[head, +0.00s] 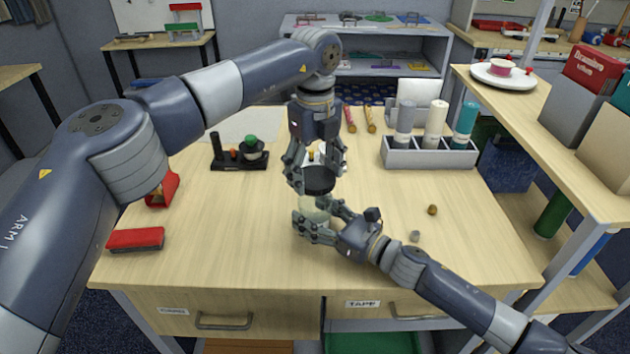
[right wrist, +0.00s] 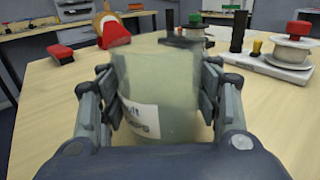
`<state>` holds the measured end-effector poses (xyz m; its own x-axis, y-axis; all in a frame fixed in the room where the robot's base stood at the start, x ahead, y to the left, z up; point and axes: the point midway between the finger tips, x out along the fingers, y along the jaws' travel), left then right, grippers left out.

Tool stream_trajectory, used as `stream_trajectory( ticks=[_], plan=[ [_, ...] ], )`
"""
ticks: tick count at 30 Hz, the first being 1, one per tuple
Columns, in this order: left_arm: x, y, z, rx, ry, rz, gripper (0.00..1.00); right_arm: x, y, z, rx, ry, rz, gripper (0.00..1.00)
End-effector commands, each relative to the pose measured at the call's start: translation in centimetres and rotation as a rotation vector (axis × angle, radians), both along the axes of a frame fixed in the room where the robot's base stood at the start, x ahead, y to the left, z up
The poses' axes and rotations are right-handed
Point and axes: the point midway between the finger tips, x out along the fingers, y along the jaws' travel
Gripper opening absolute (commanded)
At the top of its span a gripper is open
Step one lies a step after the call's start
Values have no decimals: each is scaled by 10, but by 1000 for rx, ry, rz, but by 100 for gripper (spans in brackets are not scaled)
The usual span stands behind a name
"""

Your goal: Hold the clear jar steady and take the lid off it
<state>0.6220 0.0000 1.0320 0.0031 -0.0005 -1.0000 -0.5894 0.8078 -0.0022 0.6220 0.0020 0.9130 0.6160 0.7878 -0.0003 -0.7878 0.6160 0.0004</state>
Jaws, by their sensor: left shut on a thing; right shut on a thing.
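The clear jar (head: 316,212) stands low over the table, held between the fingers of my right gripper (head: 318,219). In the right wrist view the jar (right wrist: 160,90) is greenish and see-through, with a white label on its front. No lid sits on its top there. The round black lid (head: 319,181) is in the fingers of my left gripper (head: 316,173), which points down above the jar. The left gripper is outside the right wrist view. My right gripper (right wrist: 165,100) is shut on the jar's sides. Fingers partly hide the jar in the head view.
A black stand (head: 238,162) with a green-topped spool is at the back left. Small pieces (head: 432,210) lie to the right. The front middle is clear.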

Motion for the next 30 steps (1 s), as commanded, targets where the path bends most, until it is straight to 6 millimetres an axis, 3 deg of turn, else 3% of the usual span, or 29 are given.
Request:
stream_trajectory(
  ticks=[7,8,10,11,23,30],
  plan=[
    [-1,0,5,0,3,-1,39,0,0,0,1,-1,0,0],
    [-1,0,5,1,2,-1,39,0,0,0,1,-1,0,63],
    [-1,0,5,0,3,-1,39,0,0,0,1,-1,0,79],
    [-1,0,5,1,2,-1,39,0,0,0,1,-1,0,82],
    [0,0,4,1,2,-1,39,-1,-2,0,0,0,0,82],
    [0,0,4,1,2,-1,39,-23,-30,-2,-1,2,-1,82]
  ],
)
